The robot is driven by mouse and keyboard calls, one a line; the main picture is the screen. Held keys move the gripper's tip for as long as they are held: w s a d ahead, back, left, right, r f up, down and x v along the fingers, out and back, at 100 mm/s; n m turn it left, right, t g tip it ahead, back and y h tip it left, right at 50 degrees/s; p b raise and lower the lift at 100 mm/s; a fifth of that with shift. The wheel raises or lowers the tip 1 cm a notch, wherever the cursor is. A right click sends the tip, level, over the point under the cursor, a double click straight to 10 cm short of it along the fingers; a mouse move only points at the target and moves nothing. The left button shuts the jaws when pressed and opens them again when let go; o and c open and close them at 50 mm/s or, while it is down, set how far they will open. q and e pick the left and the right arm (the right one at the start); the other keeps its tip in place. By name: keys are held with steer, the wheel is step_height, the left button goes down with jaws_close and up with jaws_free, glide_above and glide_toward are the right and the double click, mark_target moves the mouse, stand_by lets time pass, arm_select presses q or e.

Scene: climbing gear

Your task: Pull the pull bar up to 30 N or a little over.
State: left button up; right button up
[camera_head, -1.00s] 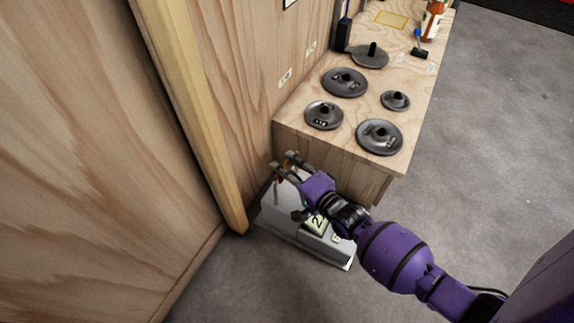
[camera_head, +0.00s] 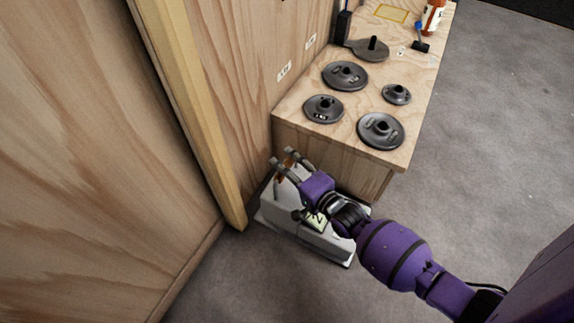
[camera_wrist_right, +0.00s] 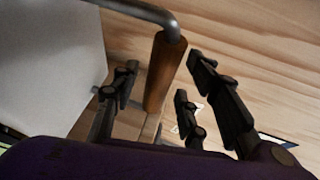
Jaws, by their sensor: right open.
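The pull bar (camera_wrist_right: 165,72) shows in the right wrist view as a brown round grip on a bent grey metal rod. My right gripper (camera_head: 281,156) is open, with its fingers on either side of the grip in the wrist view (camera_wrist_right: 160,80). I cannot tell whether any finger touches it. In the head view the gripper is above a pale grey box (camera_head: 286,231) on the floor. The box has a greenish display (camera_head: 317,222), partly hidden by my arm, so its reading is not legible. My left gripper is out of view.
A wooden bench (camera_head: 347,146) stands just beyond the gripper, with several dark weight discs (camera_head: 381,131) on top. A wooden post (camera_head: 205,140) and plywood wall are close on the left. Grey floor (camera_head: 480,150) is free on the right.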

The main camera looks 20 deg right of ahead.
steer(key=shift+s, duration=0.25)
steer(key=v, duration=1.1)
steer(key=shift+s, duration=0.25)
steer(key=shift+d+r, duration=0.15)
